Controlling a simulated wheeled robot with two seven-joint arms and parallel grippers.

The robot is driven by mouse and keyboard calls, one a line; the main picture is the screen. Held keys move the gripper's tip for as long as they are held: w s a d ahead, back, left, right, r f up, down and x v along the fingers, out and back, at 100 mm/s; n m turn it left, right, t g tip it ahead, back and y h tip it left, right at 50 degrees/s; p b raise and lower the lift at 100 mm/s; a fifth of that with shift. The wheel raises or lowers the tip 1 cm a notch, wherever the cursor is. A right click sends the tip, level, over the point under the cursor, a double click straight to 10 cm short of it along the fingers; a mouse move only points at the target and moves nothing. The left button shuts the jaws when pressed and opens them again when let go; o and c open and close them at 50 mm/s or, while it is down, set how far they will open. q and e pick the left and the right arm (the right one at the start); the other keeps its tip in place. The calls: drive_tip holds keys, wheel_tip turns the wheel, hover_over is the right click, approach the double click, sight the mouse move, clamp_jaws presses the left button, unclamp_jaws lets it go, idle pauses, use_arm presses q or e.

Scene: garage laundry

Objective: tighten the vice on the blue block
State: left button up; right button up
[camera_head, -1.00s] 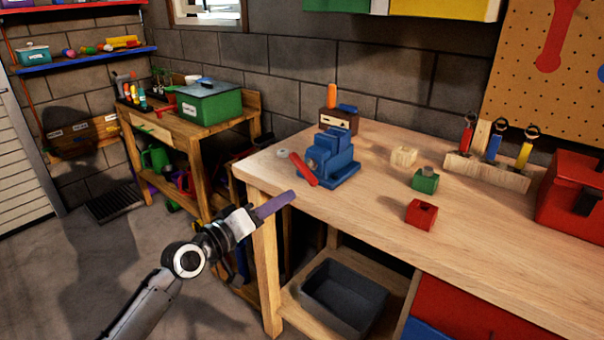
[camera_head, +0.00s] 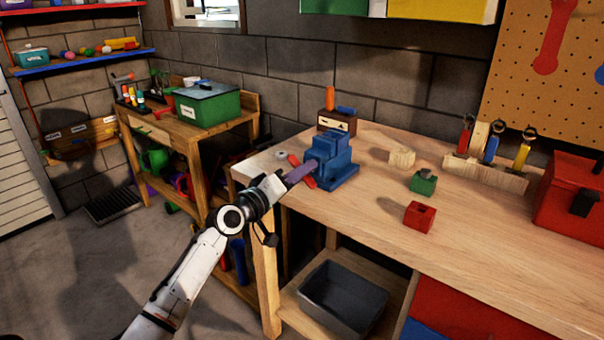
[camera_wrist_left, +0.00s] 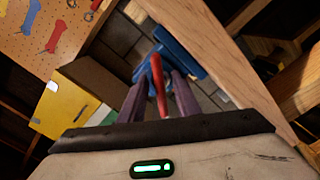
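The blue vice (camera_head: 336,165) stands at the left end of the wooden workbench. Its red handle (camera_head: 296,161) sticks out on the near left side and also shows in the left wrist view (camera_wrist_left: 158,82). I cannot tell the blue block apart from the blue vice body. My left gripper (camera_head: 303,171) has purple fingers and reaches in over the bench edge at the handle. In the left wrist view its two fingers (camera_wrist_left: 158,90) are apart, with the red handle between them and a gap on both sides. My right gripper is not in view.
On the bench (camera_head: 470,240) are a pale wooden block (camera_head: 402,157), a green block (camera_head: 423,182), a red block (camera_head: 420,216) and a tool rack (camera_head: 486,172). A red toolbox (camera_head: 572,205) stands at the right. A dark bin (camera_head: 342,296) sits below.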

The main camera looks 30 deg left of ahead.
use_arm(q)
clamp_jaws()
drive_tip(key=shift+f+m+b, duration=0.2)
drive_tip(key=shift+m+b, duration=0.4)
drive_tip(key=shift+m, duration=0.3)
unclamp_jaws()
drive_tip(key=shift+r, duration=0.15)
drive_tip(key=s, duration=1)
drive_tip(key=shift+s+a, duration=0.2)
drive_tip(key=shift+a, duration=0.2)
